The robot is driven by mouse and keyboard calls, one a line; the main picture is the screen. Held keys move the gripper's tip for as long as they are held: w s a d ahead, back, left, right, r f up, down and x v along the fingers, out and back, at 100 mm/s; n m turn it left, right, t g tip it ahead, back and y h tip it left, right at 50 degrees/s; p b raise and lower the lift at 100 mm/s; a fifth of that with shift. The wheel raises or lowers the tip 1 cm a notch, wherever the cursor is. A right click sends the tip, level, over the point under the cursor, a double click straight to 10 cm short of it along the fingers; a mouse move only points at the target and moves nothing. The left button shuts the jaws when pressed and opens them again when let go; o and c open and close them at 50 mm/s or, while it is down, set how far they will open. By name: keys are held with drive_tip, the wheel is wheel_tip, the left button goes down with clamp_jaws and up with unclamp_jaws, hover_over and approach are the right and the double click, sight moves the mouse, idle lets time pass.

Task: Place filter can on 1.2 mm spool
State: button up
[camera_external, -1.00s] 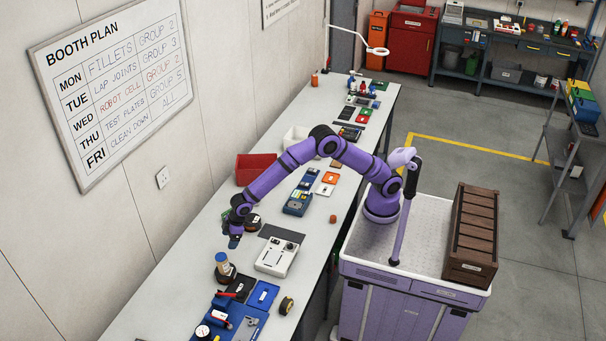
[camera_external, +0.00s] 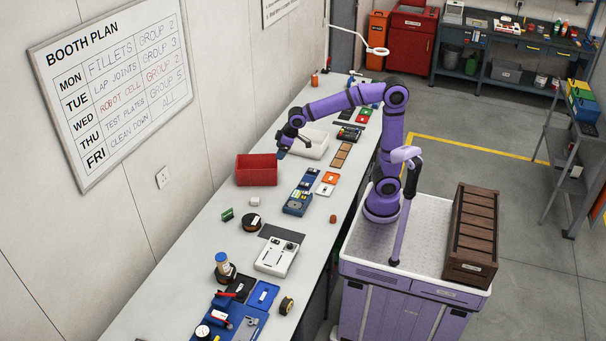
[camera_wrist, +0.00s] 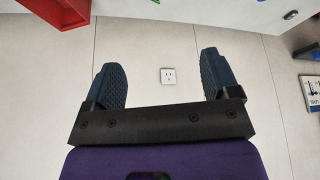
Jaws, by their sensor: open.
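In the external view a can (camera_external: 222,260) with a blue top and a pale body stands upright on a dark spool (camera_external: 225,277), on the near part of the bench. It appears to be the filter can. Another dark spool with copper-coloured wire (camera_external: 252,223) lies flat farther along, left of a dark mat. The spool labels are too small to read, so I cannot tell which is 1.2 mm. My gripper (camera_external: 283,152) is raised above the bench, between the red bin and the white bin, well away from the can. In the wrist view my gripper (camera_wrist: 163,85) is open, with nothing between its fingers.
A small white box (camera_external: 255,201), a green item (camera_external: 227,214) and a white device (camera_external: 277,256) lie on the bench (camera_external: 190,258). A wall outlet (camera_wrist: 168,76) shows in the wrist view.

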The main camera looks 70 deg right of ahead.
drive_tip(key=s+d+r+m, duration=0.2)
drive_tip(key=s+d, duration=0.9)
drive_tip(key=s+d+f+m+h, duration=0.1)
drive_tip(key=s+d+f, duration=0.1)
drive_tip(key=s+d, duration=0.2)
drive_tip(key=s+d+f+m, duration=0.1)
drive_tip(key=s+d+f, duration=0.1)
drive_tip(key=s, duration=0.8)
drive_tip(key=shift+s+d+t+h, duration=0.3)
drive_tip(key=shift+s+d+h, duration=0.1)
drive_tip(key=shift+d, duration=0.45)
